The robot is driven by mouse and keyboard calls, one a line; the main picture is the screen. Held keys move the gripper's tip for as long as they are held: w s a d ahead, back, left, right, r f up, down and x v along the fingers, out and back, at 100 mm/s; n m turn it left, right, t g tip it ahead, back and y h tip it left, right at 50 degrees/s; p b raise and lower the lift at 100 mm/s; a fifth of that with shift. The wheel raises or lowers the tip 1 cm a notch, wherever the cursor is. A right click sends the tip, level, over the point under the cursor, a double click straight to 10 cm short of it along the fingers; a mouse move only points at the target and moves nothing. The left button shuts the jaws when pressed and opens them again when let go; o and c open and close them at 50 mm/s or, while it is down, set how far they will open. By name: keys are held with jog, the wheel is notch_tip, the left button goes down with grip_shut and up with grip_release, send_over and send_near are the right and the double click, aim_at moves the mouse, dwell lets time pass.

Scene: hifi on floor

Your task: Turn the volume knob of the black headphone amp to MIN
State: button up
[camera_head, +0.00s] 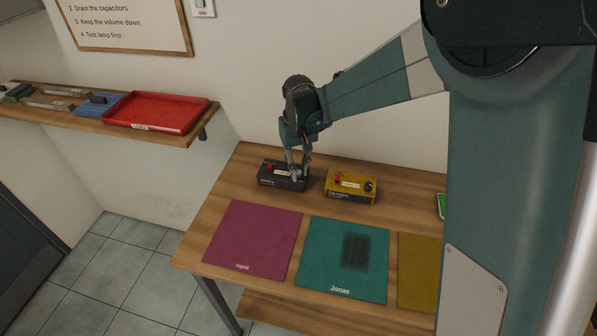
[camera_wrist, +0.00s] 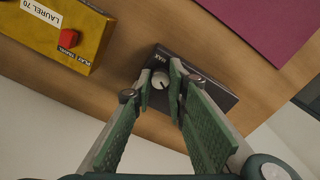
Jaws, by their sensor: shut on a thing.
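The black headphone amp (camera_head: 268,180) sits on the wooden table, left of a yellow box. It also shows in the wrist view (camera_wrist: 221,97), partly covered by my fingers. Its pale round volume knob (camera_wrist: 160,80) sits between my fingertips, with a dark pointer mark on its face. The word MAX is printed beside the knob; a MIN mark does not show. My gripper (camera_head: 298,177) points down at the right end of the amp. In the wrist view, my gripper (camera_wrist: 161,82) is shut on the knob, one finger on each side.
The yellow box (camera_head: 350,186), labelled LAUREL 70 in the wrist view, stands close by with a red button and a dark knob. Purple (camera_head: 252,240), teal (camera_head: 330,285) and mustard mats lie in front. A red tray (camera_head: 155,112) is on the wall shelf.

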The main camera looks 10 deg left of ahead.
aim_at(299, 172)
jog(key=n+b, duration=0.1)
jog(key=n, duration=0.4)
jog(key=n+b, duration=0.1)
jog(key=n, duration=0.4)
jog(key=shift+n, duration=0.3)
jog(key=o, duration=0.9)
jog(key=shift+r, duration=0.1)
jog(key=shift+r, duration=5.95)
